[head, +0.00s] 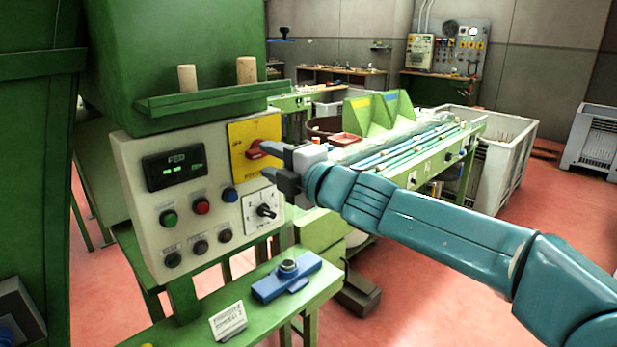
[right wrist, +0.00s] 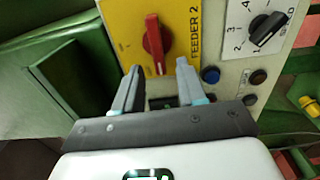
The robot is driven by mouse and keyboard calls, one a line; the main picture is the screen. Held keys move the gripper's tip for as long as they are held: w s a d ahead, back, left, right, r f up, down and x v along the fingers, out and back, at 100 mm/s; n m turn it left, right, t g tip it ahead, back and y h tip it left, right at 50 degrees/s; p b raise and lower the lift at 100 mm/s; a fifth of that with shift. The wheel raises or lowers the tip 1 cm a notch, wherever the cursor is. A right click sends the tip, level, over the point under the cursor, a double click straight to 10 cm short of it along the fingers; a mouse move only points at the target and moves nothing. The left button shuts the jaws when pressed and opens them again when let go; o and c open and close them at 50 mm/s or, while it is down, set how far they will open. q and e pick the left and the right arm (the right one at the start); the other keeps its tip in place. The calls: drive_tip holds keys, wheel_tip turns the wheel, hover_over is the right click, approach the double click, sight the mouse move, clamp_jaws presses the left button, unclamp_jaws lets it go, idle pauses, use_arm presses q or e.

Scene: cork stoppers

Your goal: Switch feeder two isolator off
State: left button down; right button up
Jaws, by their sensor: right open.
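The feeder two isolator is a red rotary handle (head: 255,150) on a yellow plate (head: 240,133) at the panel's upper right. In the right wrist view the handle (right wrist: 153,38) lies beside the lettering "FEEDER 2" on the yellow plate (right wrist: 125,32). In the head view the handle lies roughly horizontal. My right gripper (head: 266,160) is open in front of the plate. In the right wrist view its fingers (right wrist: 159,70) stand apart on either side of the handle's near end; whether they touch it I cannot tell. My left gripper is in neither view.
The pale control panel (head: 133,170) carries a green display (head: 174,166), several push buttons and a black selector dial (head: 265,210) just below the yellow plate. A green shelf (head: 205,98) with two corks juts out above. A blue device (head: 286,278) sits on the ledge below.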

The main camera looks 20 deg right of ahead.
drive_tip(key=p+v, duration=0.1)
drive_tip(key=v, duration=1.2)
drive_tip(key=shift+s, duration=0.4)
drive_tip(key=shift+d+r, duration=0.1)
drive_tip(key=w+a+f+m+g, duration=0.2)
drive_tip(key=f+g, duration=0.1)
drive_tip(key=f, duration=0.9)
drive_tip(key=w+a+f+m+g, duration=0.1)
drive_tip(key=a+f+m+g, duration=0.15)
drive_tip(key=f, duration=0.95)
drive_tip(key=w+a+f+m+g, duration=0.1)
drive_tip(key=w+a+f+g, duration=0.15)
drive_tip(key=f, duration=0.95)
drive_tip(key=s+a+f+m+g, duration=0.2)
drive_tip(key=s+f+m, duration=0.3)
drive_tip(key=f, duration=0.4)
drive_tip(key=s+a+f+m+g, duration=0.2)
drive_tip(key=s+f+m+g, duration=0.1)
drive_tip(key=s+f, duration=0.45)
drive_tip(key=s+f+m+g+h, duration=0.1)
drive_tip(key=s+f+m, duration=0.3)
drive_tip(key=s+m, duration=0.1)
drive_tip(key=s+f+m+g+h, duration=0.1)
drive_tip(key=s+f+m+g, duration=0.1)
drive_tip(key=s+f+m, duration=0.2)
drive_tip(key=s+m, duration=0.2)
drive_tip(key=s, duration=0.1)
drive_tip(key=shift+s+g, duration=0.3)
